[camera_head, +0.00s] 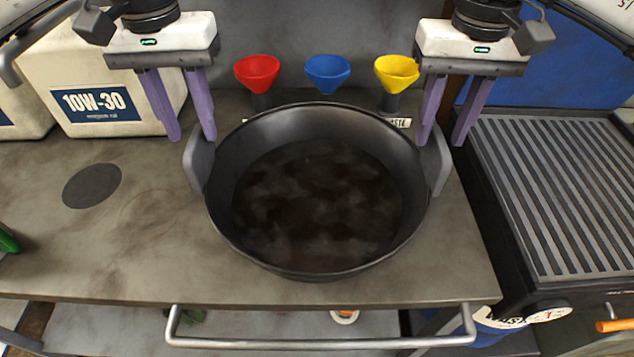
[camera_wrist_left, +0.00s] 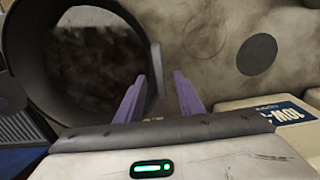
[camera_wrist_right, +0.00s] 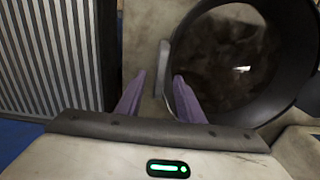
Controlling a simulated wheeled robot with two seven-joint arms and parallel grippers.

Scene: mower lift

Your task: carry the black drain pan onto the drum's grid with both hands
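The round black drain pan (camera_head: 318,262) sits on the workbench with dark liquid in it and a grey handle on each side. My left gripper (camera_head: 192,138) is open above the left handle (camera_head: 199,160); the left wrist view shows its purple fingers (camera_wrist_left: 160,98) on either side of that handle. My right gripper (camera_head: 441,143) is open above the right handle (camera_head: 437,165); the right wrist view shows its fingers (camera_wrist_right: 158,94) on either side of that handle. Neither gripper visibly touches the pan. The drum's slatted grid (camera_head: 560,190) is at the right.
Red (camera_head: 257,72), blue (camera_head: 327,72) and yellow (camera_head: 396,72) funnels stand behind the pan. A 10W-30 container (camera_head: 95,75) stands at the back left. A metal rail (camera_head: 320,342) runs along the bench front. The bench left of the pan is mostly clear.

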